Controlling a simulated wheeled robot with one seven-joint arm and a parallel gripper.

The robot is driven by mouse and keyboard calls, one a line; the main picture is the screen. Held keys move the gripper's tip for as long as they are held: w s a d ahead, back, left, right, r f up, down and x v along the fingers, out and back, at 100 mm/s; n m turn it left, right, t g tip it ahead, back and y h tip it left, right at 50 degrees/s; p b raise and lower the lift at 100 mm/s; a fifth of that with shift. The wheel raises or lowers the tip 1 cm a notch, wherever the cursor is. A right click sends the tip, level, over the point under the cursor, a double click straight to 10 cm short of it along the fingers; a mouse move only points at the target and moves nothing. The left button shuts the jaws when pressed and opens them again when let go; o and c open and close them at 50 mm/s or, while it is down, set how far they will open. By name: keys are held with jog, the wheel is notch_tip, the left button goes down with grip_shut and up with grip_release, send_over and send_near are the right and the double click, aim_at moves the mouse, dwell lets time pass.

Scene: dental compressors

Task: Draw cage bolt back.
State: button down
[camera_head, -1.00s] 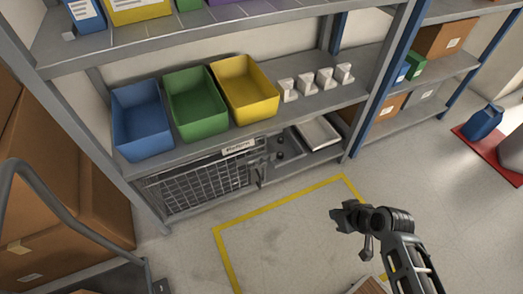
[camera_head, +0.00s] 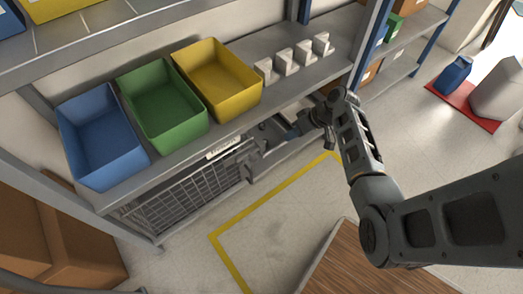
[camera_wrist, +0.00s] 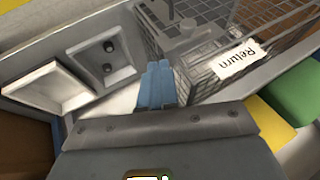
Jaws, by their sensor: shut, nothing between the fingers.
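The wire cage (camera_head: 190,195) sits on the lowest shelf, with a white sign at its top. In the wrist view the sign reads "Return" (camera_wrist: 238,60), beside the cage mesh (camera_wrist: 285,22). A grey bolt-like fitting (camera_head: 257,163) is at the cage's right end; it seems to show in the wrist view as a grey bar (camera_wrist: 183,42), though its exact position is unclear. My gripper (camera_head: 303,124) is right of the cage end, at the shelf front. Its blue fingers (camera_wrist: 158,84) are together and empty, apart from the fitting.
Blue (camera_head: 100,135), green (camera_head: 162,104) and yellow (camera_head: 217,78) bins stand on the shelf above, beside several white blocks (camera_head: 287,62). A panel with two dark knobs (camera_wrist: 107,58) and a white tray (camera_wrist: 52,85) lie beside the cage. Yellow floor tape (camera_head: 270,200) borders clear floor.

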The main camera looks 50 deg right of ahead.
aim_at(252, 160)
jog(key=w+a+f+b, duration=0.3)
jog(key=w+a+f, duration=0.3)
jog(key=f, duration=0.3)
jog(key=shift+w+a, duration=0.15)
jog(key=shift+w, duration=0.1)
dwell(0.4)
jog(key=a, duration=0.1)
jog(key=w+a, duration=0.1)
jog(key=a, duration=0.1)
jog(key=shift+a+r+p, duration=0.1)
jog(key=shift+r+p, duration=0.05)
jog(key=shift+p, duration=0.25)
jog(key=shift+a, duration=0.4)
